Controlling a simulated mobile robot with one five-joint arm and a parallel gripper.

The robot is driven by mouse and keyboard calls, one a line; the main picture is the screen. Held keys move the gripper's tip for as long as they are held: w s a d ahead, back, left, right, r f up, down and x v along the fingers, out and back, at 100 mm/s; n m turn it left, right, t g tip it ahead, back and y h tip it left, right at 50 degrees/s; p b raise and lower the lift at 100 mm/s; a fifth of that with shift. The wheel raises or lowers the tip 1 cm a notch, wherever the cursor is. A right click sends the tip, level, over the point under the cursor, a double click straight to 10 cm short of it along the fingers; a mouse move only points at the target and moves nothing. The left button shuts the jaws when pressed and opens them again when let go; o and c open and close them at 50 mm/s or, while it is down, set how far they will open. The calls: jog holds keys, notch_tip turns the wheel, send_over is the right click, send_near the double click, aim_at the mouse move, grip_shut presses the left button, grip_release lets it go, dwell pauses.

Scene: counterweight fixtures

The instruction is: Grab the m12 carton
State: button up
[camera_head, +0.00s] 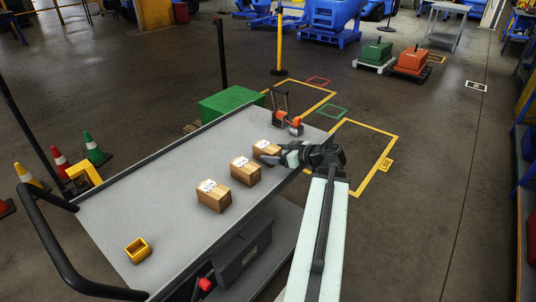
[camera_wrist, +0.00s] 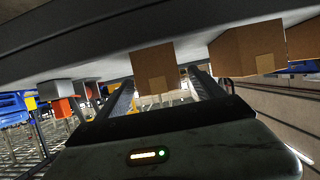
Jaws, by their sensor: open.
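Three brown cartons with white labels stand in a row on a grey cart top. The far carton (camera_head: 266,148) is right beside my gripper (camera_head: 272,159); the middle carton (camera_head: 245,172) and the near carton (camera_head: 213,197) are farther left. The labels are too small to read, so I cannot tell which is m12. My gripper is open at the cart's right edge, low by the far carton. In the wrist view, which looks upside down, one carton (camera_wrist: 153,65) appears between the fingers, and two others (camera_wrist: 248,48) (camera_wrist: 304,38) stand to the right. No carton is visibly gripped.
The grey cart (camera_head: 150,215) also bears a yellow hollow block (camera_head: 137,250) and a red-and-black item (camera_head: 285,119) at its far end. A black handle (camera_head: 60,245) rises at the left. A green box (camera_head: 228,103) stands behind; cones stand at left.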

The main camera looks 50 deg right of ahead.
jog(key=b+x, duration=0.1)
jog(key=x, duration=0.3)
jog(key=shift+w, duration=0.25)
grip_shut()
jog(key=shift+r, duration=0.15)
